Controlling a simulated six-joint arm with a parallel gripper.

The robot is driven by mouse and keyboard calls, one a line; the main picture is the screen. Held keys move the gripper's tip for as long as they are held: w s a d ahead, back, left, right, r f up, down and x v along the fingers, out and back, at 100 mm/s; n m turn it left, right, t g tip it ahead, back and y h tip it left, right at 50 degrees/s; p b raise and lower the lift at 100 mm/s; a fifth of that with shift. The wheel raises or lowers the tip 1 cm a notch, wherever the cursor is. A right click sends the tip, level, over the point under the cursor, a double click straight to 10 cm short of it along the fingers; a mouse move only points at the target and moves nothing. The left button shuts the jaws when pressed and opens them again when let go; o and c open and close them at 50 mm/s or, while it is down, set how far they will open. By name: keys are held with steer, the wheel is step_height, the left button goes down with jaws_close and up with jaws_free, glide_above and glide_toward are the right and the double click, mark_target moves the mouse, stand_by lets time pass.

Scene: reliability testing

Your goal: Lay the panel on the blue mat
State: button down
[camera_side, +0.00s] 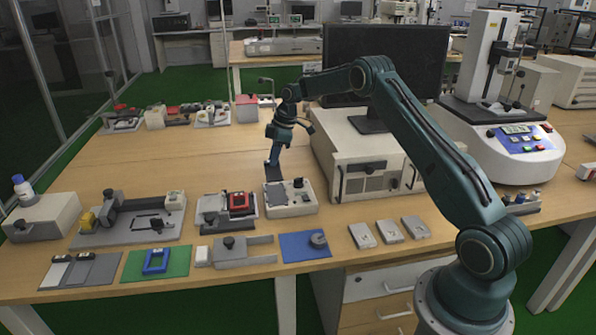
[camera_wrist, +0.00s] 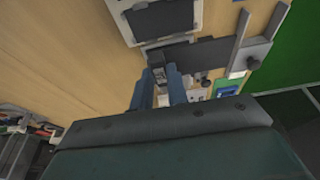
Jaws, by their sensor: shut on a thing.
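My gripper (camera_side: 272,162) is shut on a thin dark panel (camera_side: 273,173), which hangs below the fingertips just behind a cream instrument box. The blue mat (camera_side: 293,248) lies near the front edge of the table, in front of that box. A round grey weight-like piece (camera_side: 318,240) sits on the right part of the mat. In the wrist view my two blue-grey fingers (camera_wrist: 160,80) are close together over the work. The panel's outline there is hard to tell from the dark parts behind it.
The cream box (camera_side: 292,208) stands between the gripper and the mat. A grey fixture with a knob (camera_side: 230,243) lies left of the mat, and small grey blocks (camera_side: 389,232) lie to its right. A large instrument (camera_side: 365,160) with a monitor stands right of the gripper.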

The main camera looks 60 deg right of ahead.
steer(key=s+a, duration=0.9)
steer(key=s, duration=0.2)
glide_above(289, 237)
steer(key=f, duration=0.6)
steer(key=d+f, duration=0.1)
steer(key=f, duration=0.2)
steer(key=shift+s+f, duration=0.15)
steer(key=shift+s, duration=0.2)
steer(key=shift+f, duration=0.1)
steer(key=shift+f, duration=2.05)
steer(key=shift+f, duration=0.25)
stand_by(0.6)
steer(key=c, duration=1.3)
jaws_free()
